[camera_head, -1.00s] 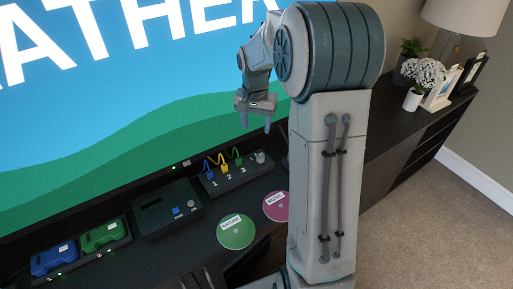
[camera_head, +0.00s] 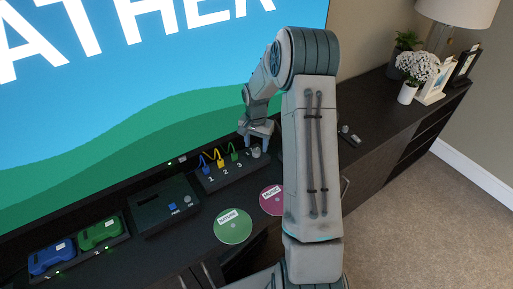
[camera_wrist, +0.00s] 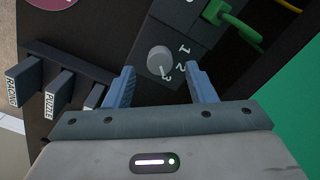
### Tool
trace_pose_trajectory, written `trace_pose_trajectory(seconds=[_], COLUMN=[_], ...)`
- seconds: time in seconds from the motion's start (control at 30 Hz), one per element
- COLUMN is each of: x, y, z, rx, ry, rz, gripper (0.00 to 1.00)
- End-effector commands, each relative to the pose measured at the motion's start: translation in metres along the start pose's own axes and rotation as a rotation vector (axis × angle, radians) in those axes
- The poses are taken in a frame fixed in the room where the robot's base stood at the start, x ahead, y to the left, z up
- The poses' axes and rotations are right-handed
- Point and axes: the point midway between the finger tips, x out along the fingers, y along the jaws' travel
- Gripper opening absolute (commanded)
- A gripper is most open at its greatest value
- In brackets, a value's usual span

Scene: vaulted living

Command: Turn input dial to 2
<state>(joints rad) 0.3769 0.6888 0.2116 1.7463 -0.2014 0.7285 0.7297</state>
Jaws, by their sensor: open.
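The input dial (camera_wrist: 158,60) is a grey round knob on a black switch box, with the numbers 1, 2 and 3 printed beside it in the wrist view. Its pointer seems to face the 3. In the head view the dial (camera_head: 256,153) sits at the right end of the box (camera_head: 222,180), which has blue, yellow and green plugs. My gripper (camera_wrist: 161,84) is open, with its blue-grey fingers on either side of the dial in the picture. In the head view my gripper (camera_head: 256,146) is over the dial; contact cannot be told.
A black console (camera_head: 160,216) with a power button is left of the box. Green (camera_head: 233,228) and pink (camera_head: 271,201) discs lie in front. Blue (camera_head: 51,257) and green (camera_head: 100,232) controllers are at far left. Labelled cases (camera_wrist: 59,90) stand near my gripper. The screen (camera_head: 120,100) is behind.

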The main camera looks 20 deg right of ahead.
Motion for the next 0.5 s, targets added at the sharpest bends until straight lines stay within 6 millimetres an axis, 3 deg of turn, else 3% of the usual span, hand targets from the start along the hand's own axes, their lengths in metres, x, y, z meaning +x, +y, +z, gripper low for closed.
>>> trace_pose_trajectory(seconds=[0.2, 0.5], x=[0.024, 0.029], y=[0.000, 0.000], z=[0.000, 0.000], rx=[-0.001, -0.001], ry=[0.000, 0.001], rz=[0.000, 0.000], gripper=[0.50, 0.50])
